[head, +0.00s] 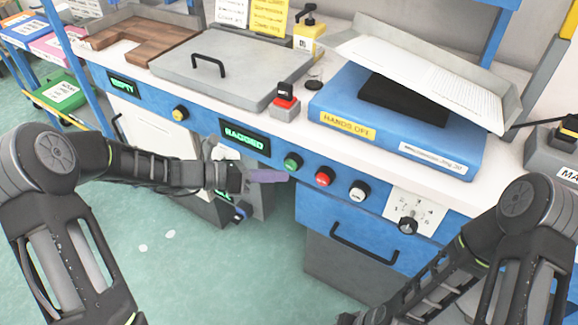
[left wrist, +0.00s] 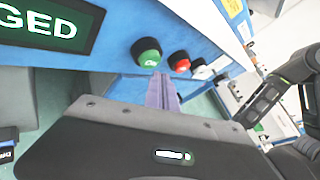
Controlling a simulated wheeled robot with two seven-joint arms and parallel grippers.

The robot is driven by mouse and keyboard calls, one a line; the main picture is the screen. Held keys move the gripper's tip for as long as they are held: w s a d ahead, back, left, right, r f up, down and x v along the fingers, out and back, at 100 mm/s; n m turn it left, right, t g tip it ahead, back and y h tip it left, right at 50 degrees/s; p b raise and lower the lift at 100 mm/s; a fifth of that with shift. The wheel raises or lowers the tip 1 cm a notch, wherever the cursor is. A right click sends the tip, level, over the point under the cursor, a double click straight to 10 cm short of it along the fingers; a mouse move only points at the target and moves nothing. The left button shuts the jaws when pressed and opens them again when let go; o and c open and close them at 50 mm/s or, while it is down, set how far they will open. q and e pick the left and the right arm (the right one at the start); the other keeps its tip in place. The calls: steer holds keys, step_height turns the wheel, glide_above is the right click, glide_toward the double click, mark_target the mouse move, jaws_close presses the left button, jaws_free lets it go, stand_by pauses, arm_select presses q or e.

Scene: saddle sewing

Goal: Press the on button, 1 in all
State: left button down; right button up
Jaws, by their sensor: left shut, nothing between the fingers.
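The green on button (head: 293,161) is on the blue front panel of the bench, left of a red button (head: 324,177) and a white button (head: 359,190). In the left wrist view the green button (left wrist: 147,52) carries the word "ON". My left gripper (head: 284,176) is shut and empty, its purple fingers pointing right, just below the green button. In the left wrist view its fingertips (left wrist: 160,80) are close under the button; I cannot tell whether they touch it. My right arm is at the lower right of the head view, and its fingers are not visible.
A selector knob (head: 408,225) and a drawer handle (head: 363,243) are to the right and below. A blue box marked "HANDS OFF" (head: 390,152) and a small red-topped switch (head: 286,97) sit on the bench above.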

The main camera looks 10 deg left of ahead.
arm_select(q)
steer(key=shift+w+d, duration=0.1)
steer(key=shift+w, duration=0.05)
stand_by(0.7)
steer(key=shift+w+d, duration=0.1)
steer(key=shift+w, duration=0.15)
